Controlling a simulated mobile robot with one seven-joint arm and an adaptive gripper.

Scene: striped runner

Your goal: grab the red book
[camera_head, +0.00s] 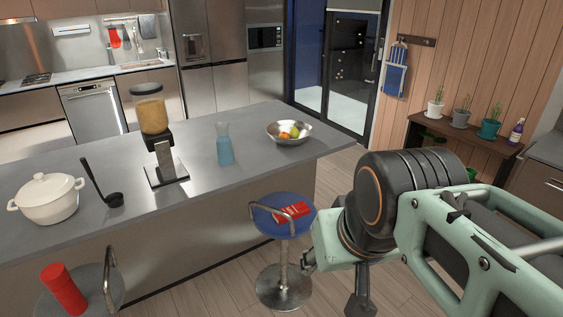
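The red book (292,211) lies flat on the blue seat of a bar stool (270,222), near the middle of the view. My arm comes in from the right. Its end hangs just right of the stool and hides part of the floor there. A dark part that looks like my gripper (360,297) shows at the bottom of the view, below and right of the book and apart from it. Its fingers cannot be made out, so whether it is open or shut is unclear.
The island counter (245,170) behind the stool carries a white pot (48,198), a ladle (103,185), a dispenser (152,125), a blue carafe (224,145) and a fruit bowl (289,136). A second stool holds a red cylinder (64,290). Floor (215,295) between the stools is clear.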

